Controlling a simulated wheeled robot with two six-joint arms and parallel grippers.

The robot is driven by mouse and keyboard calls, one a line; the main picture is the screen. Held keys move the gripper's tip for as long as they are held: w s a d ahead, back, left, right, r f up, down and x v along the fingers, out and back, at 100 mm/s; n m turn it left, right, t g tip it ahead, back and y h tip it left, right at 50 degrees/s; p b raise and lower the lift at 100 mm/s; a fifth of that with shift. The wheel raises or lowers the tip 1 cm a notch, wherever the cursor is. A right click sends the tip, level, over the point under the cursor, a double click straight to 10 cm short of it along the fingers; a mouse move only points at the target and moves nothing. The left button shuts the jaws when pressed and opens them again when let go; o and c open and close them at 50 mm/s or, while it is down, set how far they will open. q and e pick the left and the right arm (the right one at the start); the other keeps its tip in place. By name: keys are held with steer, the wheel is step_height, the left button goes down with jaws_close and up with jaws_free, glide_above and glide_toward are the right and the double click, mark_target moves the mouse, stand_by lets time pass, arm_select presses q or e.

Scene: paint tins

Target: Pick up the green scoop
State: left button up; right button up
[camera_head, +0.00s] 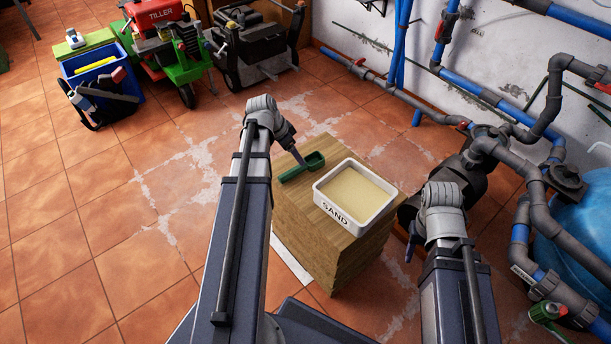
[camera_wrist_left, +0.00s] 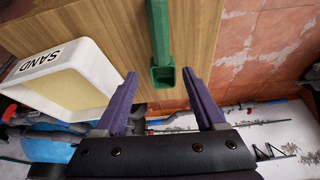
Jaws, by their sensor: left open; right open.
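The green scoop (camera_head: 292,174) lies on top of the wooden block stand (camera_head: 318,250), beside the white SAND tub (camera_head: 335,213). My left gripper (camera_head: 301,158) reaches down at the scoop from the upper left. In the left wrist view the scoop (camera_wrist_left: 161,40) lines up between the two spread purple fingers of my left gripper (camera_wrist_left: 160,73), with its hollow end nearest them. The fingers are open and hold nothing; I cannot tell how far above the scoop they are. My right gripper (camera_head: 410,250) hangs to the right of the stand, apart from it, its fingers small and dark.
The tub of sand shows at the left in the wrist view (camera_wrist_left: 62,78). Grey and blue pipes (camera_head: 490,150) and a blue tank (camera_head: 590,225) stand at the right. A red tiller (camera_head: 160,20) and a blue crate (camera_head: 100,70) stand at the upper left. The left floor is clear.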

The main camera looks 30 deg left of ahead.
mark_target(300, 166)
arm_select(q)
steer(key=shift+b+x, duration=1.2)
steer(key=shift+x, duration=0.15)
steer(key=b+x, duration=0.4)
steer(key=shift+s+a+f, duration=0.2)
steer(key=shift+a+f, duration=0.05)
steer(key=shift+a, duration=0.05)
steer(key=shift+w+d+f+b, duration=0.15)
steer(key=shift+w+f+b, duration=0.05)
steer(key=shift+f+b, duration=0.35)
steer(key=shift+r, duration=0.2)
steer(key=shift+c, duration=0.4)
jaws_close()
